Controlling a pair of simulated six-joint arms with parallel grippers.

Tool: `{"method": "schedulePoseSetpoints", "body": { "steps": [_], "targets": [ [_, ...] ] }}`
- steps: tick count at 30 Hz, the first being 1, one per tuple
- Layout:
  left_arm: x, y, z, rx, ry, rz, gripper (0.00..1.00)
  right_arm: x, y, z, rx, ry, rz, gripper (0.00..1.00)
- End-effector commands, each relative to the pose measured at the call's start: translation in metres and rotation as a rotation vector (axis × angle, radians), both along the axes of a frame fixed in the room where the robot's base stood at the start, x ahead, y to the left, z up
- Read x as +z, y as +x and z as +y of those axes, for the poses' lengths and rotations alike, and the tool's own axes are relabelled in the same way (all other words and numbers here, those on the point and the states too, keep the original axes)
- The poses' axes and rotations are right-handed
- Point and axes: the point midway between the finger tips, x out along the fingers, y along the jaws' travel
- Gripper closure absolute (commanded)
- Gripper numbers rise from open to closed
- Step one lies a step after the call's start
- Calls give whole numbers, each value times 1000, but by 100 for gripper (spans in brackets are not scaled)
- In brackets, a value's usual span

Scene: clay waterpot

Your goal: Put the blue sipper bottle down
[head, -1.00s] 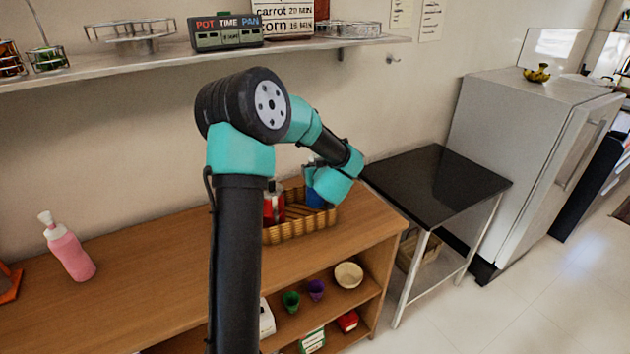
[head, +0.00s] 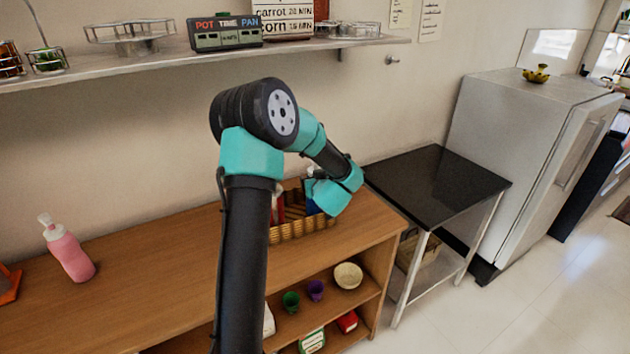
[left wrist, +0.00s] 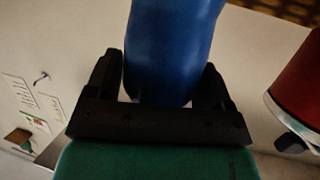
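In the left wrist view, the blue sipper bottle (left wrist: 172,45) stands between the two black fingers of my left gripper (left wrist: 163,70). The fingers lie against its sides, so the gripper looks shut on it. In the head view, my left arm reaches over the wicker basket (head: 300,231) on the wooden counter. The wrist hides the fingers and most of the bottle; a little blue (head: 311,207) shows beside the wrist at the basket. I cannot tell whether the bottle's base touches the basket. My right gripper is not in view.
A red bottle (left wrist: 302,85) is close to the blue one, in the basket area. A pink bottle (head: 68,250) stands at the counter's left. A black-topped table (head: 437,185) is right of the counter. A wall shelf (head: 160,62) runs above. The counter's middle (head: 155,270) is clear.

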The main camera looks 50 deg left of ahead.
Motion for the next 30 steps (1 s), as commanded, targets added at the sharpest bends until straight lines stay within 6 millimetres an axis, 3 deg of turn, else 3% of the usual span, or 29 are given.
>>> {"method": "schedulePoseSetpoints", "body": {
  "steps": [5,17,30],
  "targets": [
    [0,0,0,0,0,0,7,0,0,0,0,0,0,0],
    [4,-2,-4,-1,0,0,7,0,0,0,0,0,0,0],
    [26,-33,-65,-4,0,-2,7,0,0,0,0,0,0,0]
  ]
}}
